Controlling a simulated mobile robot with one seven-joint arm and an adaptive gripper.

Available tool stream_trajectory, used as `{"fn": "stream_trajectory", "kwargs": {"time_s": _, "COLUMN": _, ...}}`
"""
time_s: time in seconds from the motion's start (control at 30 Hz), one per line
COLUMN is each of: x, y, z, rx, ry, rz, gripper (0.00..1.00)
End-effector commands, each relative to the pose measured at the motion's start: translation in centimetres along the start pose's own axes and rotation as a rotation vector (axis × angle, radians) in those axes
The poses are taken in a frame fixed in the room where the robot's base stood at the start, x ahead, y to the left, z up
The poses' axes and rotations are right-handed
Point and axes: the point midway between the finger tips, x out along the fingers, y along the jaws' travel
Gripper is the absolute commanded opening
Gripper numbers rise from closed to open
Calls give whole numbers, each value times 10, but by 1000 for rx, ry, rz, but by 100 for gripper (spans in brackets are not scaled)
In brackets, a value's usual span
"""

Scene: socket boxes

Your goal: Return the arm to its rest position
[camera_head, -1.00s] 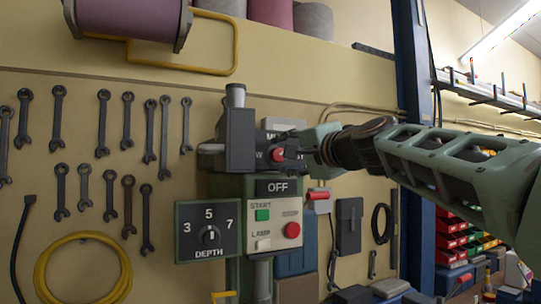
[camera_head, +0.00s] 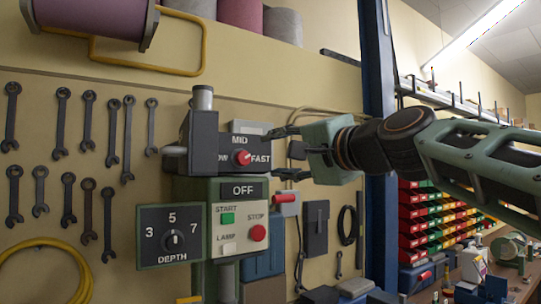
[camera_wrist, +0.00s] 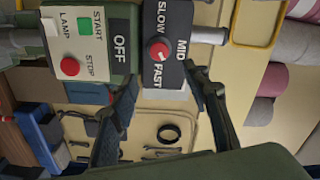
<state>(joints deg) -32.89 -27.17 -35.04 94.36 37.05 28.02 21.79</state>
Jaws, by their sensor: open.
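My gripper (camera_head: 290,152) is open and empty in the head view, just right of the speed box (camera_head: 199,140) and apart from its red knob (camera_head: 242,157). The knob points toward FAST. In the wrist view my gripper's two dark fingers (camera_wrist: 160,105) are spread, with the red knob (camera_wrist: 158,50) ahead of them. My green arm (camera_head: 465,150) reaches in from the right.
Below the speed box stands the green box (camera_head: 240,190) with the OFF display, START, LAMP and STOP buttons. A DEPTH dial panel (camera_head: 172,237) is at its left. Wrenches (camera_head: 60,120) hang on the wall. A blue post (camera_head: 378,60) and red bins (camera_head: 412,225) are at right.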

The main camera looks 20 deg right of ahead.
Motion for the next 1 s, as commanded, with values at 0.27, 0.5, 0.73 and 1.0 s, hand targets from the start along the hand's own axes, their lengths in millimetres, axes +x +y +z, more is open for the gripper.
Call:
{"fn": "stream_trajectory", "kwargs": {"time_s": 0.27, "x": -11, "y": 0, "z": 1, "rx": -2, "ry": -1, "rz": 1, "gripper": 43}}
{"fn": "stream_trajectory", "kwargs": {"time_s": 0.5, "x": -10, "y": 0, "z": 1, "rx": -1, "ry": -1, "rz": 1, "gripper": 43}}
{"fn": "stream_trajectory", "kwargs": {"time_s": 0.73, "x": -11, "y": 9, "z": 9, "rx": -23, "ry": -15, "rz": 21, "gripper": 43}}
{"fn": "stream_trajectory", "kwargs": {"time_s": 1.0, "x": -35, "y": 126, "z": 112, "rx": -322, "ry": -214, "rz": 279, "gripper": 43}}
